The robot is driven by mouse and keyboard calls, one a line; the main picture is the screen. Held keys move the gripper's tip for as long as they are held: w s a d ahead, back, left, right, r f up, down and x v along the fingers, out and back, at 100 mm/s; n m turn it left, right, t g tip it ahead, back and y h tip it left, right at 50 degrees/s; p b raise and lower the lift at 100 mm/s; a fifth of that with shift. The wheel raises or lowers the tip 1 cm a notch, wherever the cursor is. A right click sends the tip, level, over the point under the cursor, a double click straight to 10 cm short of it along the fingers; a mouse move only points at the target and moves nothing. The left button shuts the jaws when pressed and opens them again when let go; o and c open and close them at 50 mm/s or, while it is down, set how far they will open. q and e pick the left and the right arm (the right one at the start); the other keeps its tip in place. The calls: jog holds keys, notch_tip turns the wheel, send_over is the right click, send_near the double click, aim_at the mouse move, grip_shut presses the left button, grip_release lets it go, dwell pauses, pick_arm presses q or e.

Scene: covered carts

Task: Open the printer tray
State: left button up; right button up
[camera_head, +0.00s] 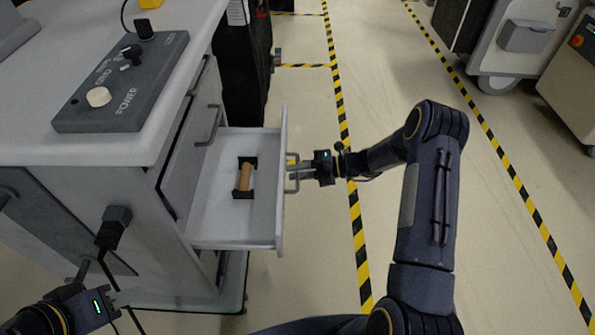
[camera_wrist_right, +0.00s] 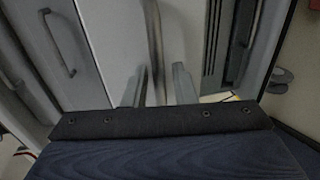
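The printer tray (camera_head: 262,232) is a white drawer pulled out from the front of the white cabinet (camera_head: 150,235). Inside it a tan cylinder (camera_head: 245,177) lies in a black holder. A grey handle (camera_head: 291,186) is on the tray's front panel. My right gripper (camera_head: 297,170) is at this handle, outside the front panel.
A dark control box (camera_head: 125,85) with knobs is on the cabinet top. A black plug (camera_head: 115,225) with a cable is on the cabinet's side. Floor with yellow-black tape (camera_head: 343,125) is clear beside the tray. White machines (camera_head: 520,45) stand at upper right.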

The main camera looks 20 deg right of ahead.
jog(key=p+v, duration=0.1)
jog(key=v, duration=0.6)
jog(key=shift+s+d, duration=0.15)
jog(key=shift+d, duration=0.25)
jog(key=shift+r, duration=0.1)
jog(key=s+a+r+n+g+h, duration=0.1)
jog(key=s+a+r+n+h, duration=0.15)
jog(key=s+r+n, duration=0.6)
jog(key=s+a+r+n+g+h, duration=0.25)
jog(key=s+r+n, duration=0.25)
jog(key=r+n, duration=0.55)
jog(key=s+r+n+t+h, duration=0.1)
jog(key=s+n+t+h, duration=0.4)
jog(key=s+n, duration=1.2)
notch_tip(320, 180, up, 24)
jog(key=n+h+p, duration=0.1)
jog(key=n+p, duration=0.1)
jog(key=p, duration=2.2)
jog(key=shift+w+a+g+p, duration=0.15)
jog(key=shift+w+g+p, duration=0.2)
jog(key=shift+w+p, duration=0.05)
